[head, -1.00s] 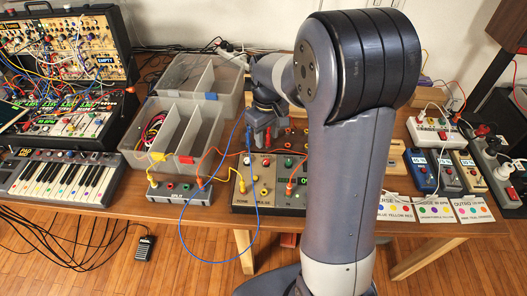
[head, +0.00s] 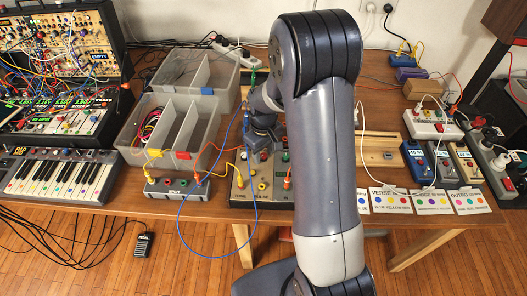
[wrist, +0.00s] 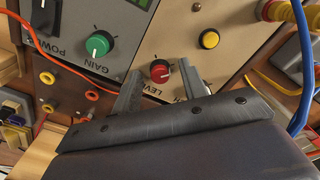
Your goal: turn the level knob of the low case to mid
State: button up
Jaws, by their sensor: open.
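The low case (head: 262,201) stands near the table's front edge, partly hidden behind my arm in the head view. In the wrist view its pale panel (wrist: 222,28) carries a red level knob (wrist: 160,73) with a light pointer mark; its exact setting is hard to read. My gripper (wrist: 159,67) is open, with one finger on each side of the red knob. I cannot tell whether either finger touches it. In the head view my gripper (head: 262,142) is over the case, its fingertips hidden.
A green gain knob (wrist: 97,45) is left of the level knob and a yellow button (wrist: 209,39) right of it. An orange cable (wrist: 62,66) and a blue cable (wrist: 304,70) run close by. The grey split box (head: 176,190) stands left of the case.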

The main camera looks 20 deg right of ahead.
grip_shut()
dwell(0.4)
jog(key=shift+m, duration=0.4)
jog(key=m+b, duration=0.1)
jog(key=m, duration=0.4)
jog(key=shift+m, duration=0.3)
jog(key=m+b, duration=0.1)
jog(key=m, duration=1.2)
jog(key=shift+m+b, duration=0.3)
jog(key=shift+b, duration=0.05)
jog(key=m, duration=0.6)
jog(key=shift+m, duration=0.3)
